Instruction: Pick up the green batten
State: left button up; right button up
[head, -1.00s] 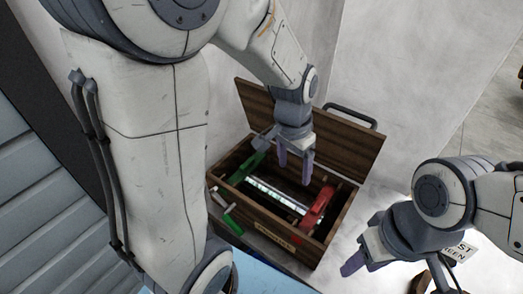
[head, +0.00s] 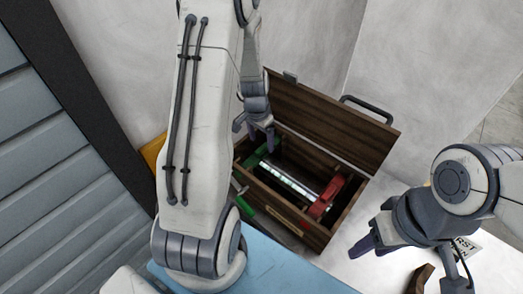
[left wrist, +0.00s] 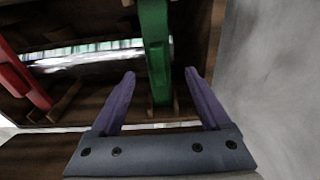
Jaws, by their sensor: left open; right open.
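A wooden box (head: 283,212) with its lid up stands against the wall. A green batten (head: 258,154) lies inside at its left end, partly hidden by my left arm and gripper. My left gripper (head: 255,136) is open and above that end. In the left wrist view, the green batten (left wrist: 155,45) runs lengthwise between the two open fingertips of my left gripper (left wrist: 160,75); I cannot tell if they touch it. My right gripper (head: 368,245) is open and empty, to the right of the box.
A red piece (head: 325,195) and a shiny tube (head: 288,177) also lie in the box. Another green piece (head: 246,209) is outside its front left. The raised lid (head: 335,125) stands behind. A dark brown object (head: 418,281) lies at the lower right.

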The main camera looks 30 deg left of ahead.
aim_at(262, 147)
pick_arm(q)
jog(key=shift+d+f+p, duration=0.1)
jog(key=shift+f+p, duration=0.25)
jog(key=shift+f, duration=1.6)
jog(key=shift+c, duration=0.3)
jog(key=shift+w, duration=0.1)
grip_shut()
